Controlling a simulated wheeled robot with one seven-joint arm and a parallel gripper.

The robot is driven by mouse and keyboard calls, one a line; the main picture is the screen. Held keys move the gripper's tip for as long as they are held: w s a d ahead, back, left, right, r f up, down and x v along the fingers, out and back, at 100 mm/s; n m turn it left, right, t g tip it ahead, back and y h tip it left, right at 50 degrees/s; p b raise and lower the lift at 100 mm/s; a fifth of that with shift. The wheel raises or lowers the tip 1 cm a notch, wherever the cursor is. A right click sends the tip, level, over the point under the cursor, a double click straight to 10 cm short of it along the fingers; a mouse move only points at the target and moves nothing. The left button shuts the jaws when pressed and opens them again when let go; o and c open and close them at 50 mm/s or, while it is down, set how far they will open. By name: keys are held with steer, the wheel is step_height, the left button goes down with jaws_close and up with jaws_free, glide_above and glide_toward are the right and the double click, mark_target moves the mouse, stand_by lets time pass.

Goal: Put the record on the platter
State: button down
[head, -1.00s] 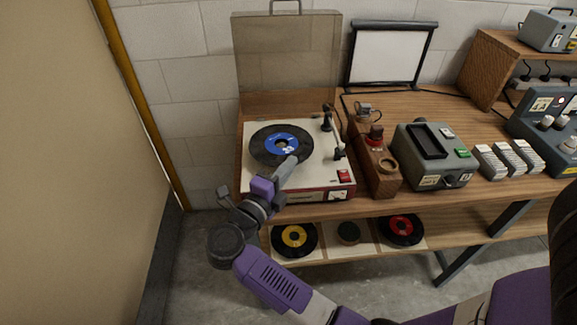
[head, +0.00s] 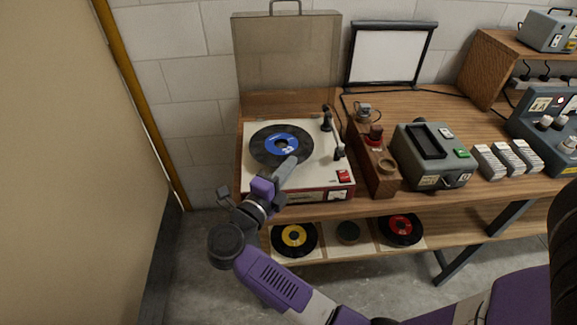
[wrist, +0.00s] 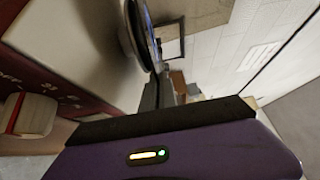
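The record (head: 263,147) is black with a blue label and lies flat at the left of the cream record player (head: 318,178), over the platter. The platter is hidden under it in the head view. My gripper (head: 291,164) reaches in from the front, with its fingers close together at the record's near right rim, and looks shut on it. In the wrist view the record (wrist: 153,40) shows nearly edge-on just beyond the fingers (wrist: 158,95). I cannot tell whether it rests fully on the platter or sits slightly above.
The tonearm (head: 338,140) stands right of the record. The player's lid (head: 287,55) is open behind. A wooden block (head: 379,172) and a grey device (head: 433,157) stand to the right. Records with yellow (head: 294,236) and red (head: 401,228) labels lie on the lower shelf.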

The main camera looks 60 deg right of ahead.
steer(key=shift+f+b, duration=0.45)
steer(key=shift+f, duration=0.2)
steer(key=c, duration=2)
jaws_free()
steer(key=shift+o, duration=0.2)
steer(key=a, duration=1.1)
steer(key=shift+s, duration=0.25)
